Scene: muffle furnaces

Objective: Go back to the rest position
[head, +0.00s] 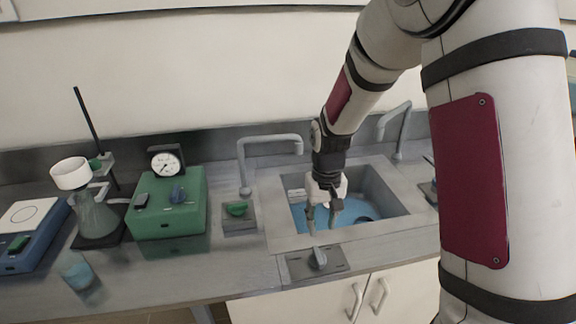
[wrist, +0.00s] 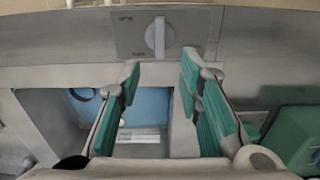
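My gripper (head: 324,222) hangs at the end of my arm over the front part of the sink (head: 384,224), pointing down. In the wrist view my gripper (wrist: 160,72) has its two green-padded fingers apart with nothing between them. A plate with a light grey knob (head: 317,259) lies on the counter just in front of the sink. The knob (wrist: 159,36) shows beyond the fingertips in the wrist view, apart from them. My forearm hides part of the counter on the right.
Left of the sink stand a green box (head: 165,208) with a round gauge (head: 166,161), a flask (head: 95,217), a stand rod (head: 96,135) and a blue balance (head: 28,238). Two taps, left (head: 243,165) and right (head: 399,120), rise behind the sink. A blue beaker (head: 77,271) stands near the front edge.

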